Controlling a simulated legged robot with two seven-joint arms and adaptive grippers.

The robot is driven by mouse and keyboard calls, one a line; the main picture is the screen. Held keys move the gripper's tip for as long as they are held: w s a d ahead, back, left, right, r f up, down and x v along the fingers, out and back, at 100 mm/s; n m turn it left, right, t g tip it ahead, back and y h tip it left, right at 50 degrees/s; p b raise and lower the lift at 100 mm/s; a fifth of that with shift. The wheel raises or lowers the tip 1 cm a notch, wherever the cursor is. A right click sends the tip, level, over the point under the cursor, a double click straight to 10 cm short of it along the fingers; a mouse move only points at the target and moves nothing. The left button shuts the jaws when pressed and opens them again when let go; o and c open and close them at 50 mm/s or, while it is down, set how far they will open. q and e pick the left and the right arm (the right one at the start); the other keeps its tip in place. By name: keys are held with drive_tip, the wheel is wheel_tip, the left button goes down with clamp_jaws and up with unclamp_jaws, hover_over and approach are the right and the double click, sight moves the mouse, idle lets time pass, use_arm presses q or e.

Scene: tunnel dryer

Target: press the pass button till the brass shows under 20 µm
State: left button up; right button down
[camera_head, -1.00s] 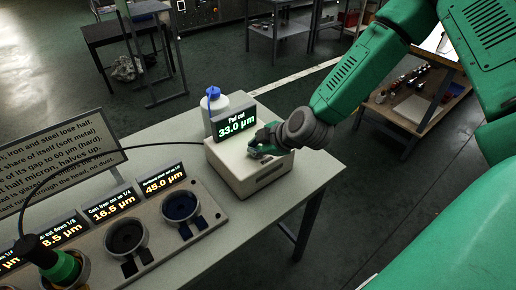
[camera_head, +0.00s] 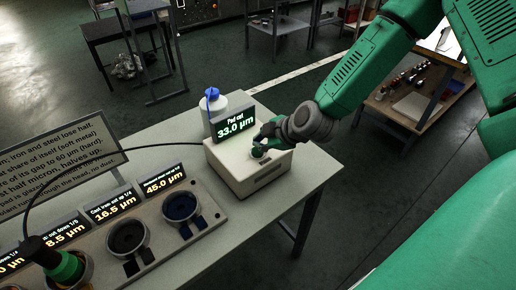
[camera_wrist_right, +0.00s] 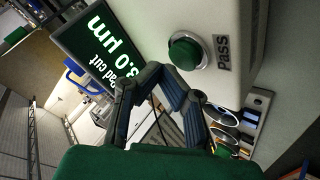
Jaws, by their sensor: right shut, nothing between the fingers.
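The pass button (camera_head: 259,152) is a green round knob on a cream box (camera_head: 243,180). In the right wrist view the green button (camera_wrist_right: 186,53) sits in a pale ring beside a "Pass" label (camera_wrist_right: 223,53). The box's display (camera_head: 235,128) reads "Pad cut 33.0 µm". My right gripper (camera_head: 266,139) is shut and empty, just above and behind the button. In the right wrist view its fingertips (camera_wrist_right: 165,80) are close to the button, apparently apart from it. I cannot tell which display or part stands for the brass. My left gripper is not in view.
A rack (camera_head: 205,221) holds dark round cups and small displays, including 16.5 µm and 45.0 µm. A green-and-black cylindrical head (camera_head: 66,266) with a black cable stands at lower left. A white bottle with blue top (camera_head: 212,101) stands behind the box. A sign (camera_head: 70,178) stands at left.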

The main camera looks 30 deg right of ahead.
sight(259, 150)
drive_tip(key=shift+a+r+p, duration=0.2)
drive_tip(key=shift+r+p, duration=0.3)
drive_tip(key=shift+r, duration=0.1)
wheel_tip(259, 150, up, 4)
drive_tip(key=p, duration=0.3)
drive_tip(key=shift+d+f, duration=0.1)
drive_tip(key=shift+f, duration=0.15)
drive_tip(key=shift+d+r+p, duration=0.1)
drive_tip(key=shift+r+p, duration=0.15)
drive_tip(key=shift+p, duration=0.05)
drive_tip(key=shift+f, duration=0.1)
